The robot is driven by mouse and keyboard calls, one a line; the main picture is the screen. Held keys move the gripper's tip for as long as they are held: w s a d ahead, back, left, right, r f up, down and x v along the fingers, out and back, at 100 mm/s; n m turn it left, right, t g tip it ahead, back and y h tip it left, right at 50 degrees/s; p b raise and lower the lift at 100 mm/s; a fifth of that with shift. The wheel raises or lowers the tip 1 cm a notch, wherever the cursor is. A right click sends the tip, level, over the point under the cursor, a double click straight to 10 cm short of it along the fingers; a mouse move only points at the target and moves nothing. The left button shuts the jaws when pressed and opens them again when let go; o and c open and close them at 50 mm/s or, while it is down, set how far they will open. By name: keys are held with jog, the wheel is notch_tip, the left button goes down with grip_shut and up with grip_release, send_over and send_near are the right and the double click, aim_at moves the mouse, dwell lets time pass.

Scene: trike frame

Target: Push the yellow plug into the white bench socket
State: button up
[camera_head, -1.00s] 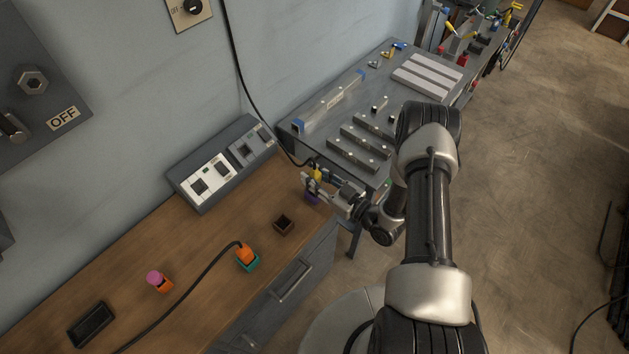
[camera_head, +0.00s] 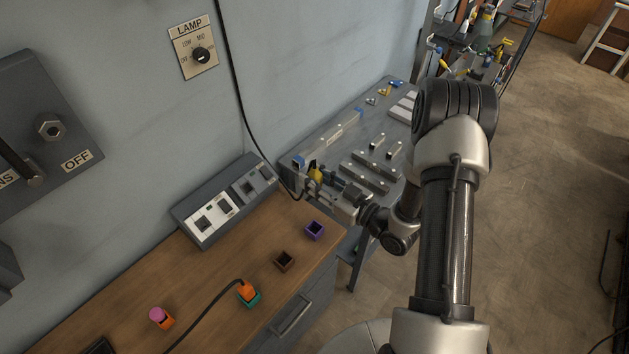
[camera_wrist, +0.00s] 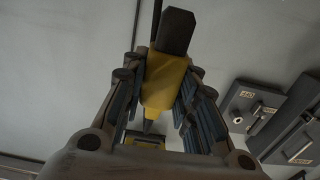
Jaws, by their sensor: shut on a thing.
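The yellow plug (camera_head: 317,173) is between the fingers of my gripper (camera_head: 312,180), raised above the right end of the bench in the head view. In the wrist view, the plug's yellow body (camera_wrist: 163,82) with its dark end lies between both fingers (camera_wrist: 160,90), which are shut on it. A black cord hangs down the wall to the plug. The white bench socket (camera_head: 212,216) is a white plate with dark openings on the grey sloped panel, left of and apart from my gripper. The plug's prongs cannot be made out in the head view.
A grey socket plate (camera_head: 249,186) sits beside the white one. On the wooden bench (camera_head: 205,275) stand an empty purple holder (camera_head: 315,230), a brown holder (camera_head: 285,260), an orange plug (camera_head: 247,289) in a green holder and a pink-topped piece (camera_head: 159,316). A metal table (camera_head: 350,150) adjoins.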

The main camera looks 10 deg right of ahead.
aim_at(314, 168)
jog(key=shift+r, duration=0.1)
jog(key=shift+r+p, duration=1.75)
jog(key=shift+r, duration=0.95)
